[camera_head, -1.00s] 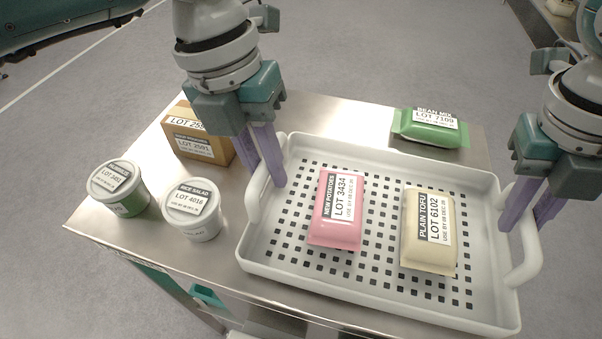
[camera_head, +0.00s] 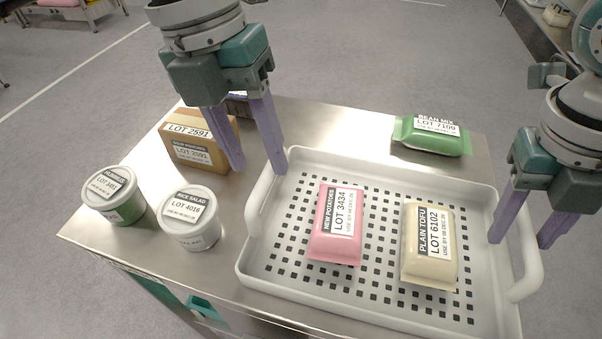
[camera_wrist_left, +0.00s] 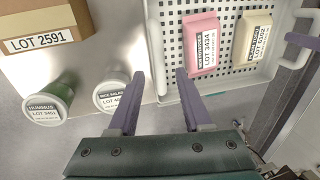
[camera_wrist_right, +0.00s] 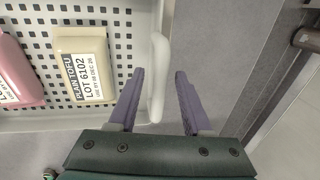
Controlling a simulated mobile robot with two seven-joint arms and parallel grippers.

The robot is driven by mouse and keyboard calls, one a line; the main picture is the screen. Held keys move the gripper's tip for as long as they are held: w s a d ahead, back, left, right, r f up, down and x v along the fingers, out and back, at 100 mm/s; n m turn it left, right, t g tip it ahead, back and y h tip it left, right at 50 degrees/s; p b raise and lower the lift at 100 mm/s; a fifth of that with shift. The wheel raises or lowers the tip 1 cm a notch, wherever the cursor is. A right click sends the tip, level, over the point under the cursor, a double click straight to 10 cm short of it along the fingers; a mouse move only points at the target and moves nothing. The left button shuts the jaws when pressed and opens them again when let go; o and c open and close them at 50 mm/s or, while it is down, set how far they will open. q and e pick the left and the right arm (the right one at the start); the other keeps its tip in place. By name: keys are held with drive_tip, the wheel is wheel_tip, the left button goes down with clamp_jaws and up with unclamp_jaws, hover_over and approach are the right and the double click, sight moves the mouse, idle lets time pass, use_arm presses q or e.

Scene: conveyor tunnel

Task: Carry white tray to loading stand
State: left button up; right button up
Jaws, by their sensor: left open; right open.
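The white tray (camera_head: 385,304) lies on a steel-topped cart, its floor pierced with square holes. It carries a pink New Potatoes pack (camera_head: 337,225) and a cream Plain Tofu pack (camera_head: 429,245). My left gripper (camera_head: 260,170) is open, its fingertips near the tray's left handle (camera_head: 262,193); in the left wrist view the fingers (camera_wrist_left: 158,84) point toward the tray's left side. My right gripper (camera_head: 518,242) is open near the right handle (camera_head: 527,275). In the right wrist view its fingers (camera_wrist_right: 160,82) are spread, with the handle (camera_wrist_right: 158,75) between them or close by.
Left of the tray on the cart (camera_head: 230,255) stand a cardboard box (camera_head: 198,152), a Hummus tub (camera_head: 117,200) and a Rice Salad tub (camera_head: 190,222). A green Bean Mix pack (camera_head: 431,137) lies behind the tray. Grey floor surrounds the cart.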

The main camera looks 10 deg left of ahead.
drive_tip(key=shift+r, duration=0.35)
use_arm(q)
wheel_tip(320, 180, up, 7)
drive_tip(key=a, duration=0.1)
drive_tip(key=shift+a+r, duration=0.15)
drive_tip(key=shift+a, duration=0.1)
use_arm(e)
wheel_tip(320, 180, up, 11)
drive_tip(key=a, duration=0.2)
drive_tip(key=shift+a, duration=0.15)
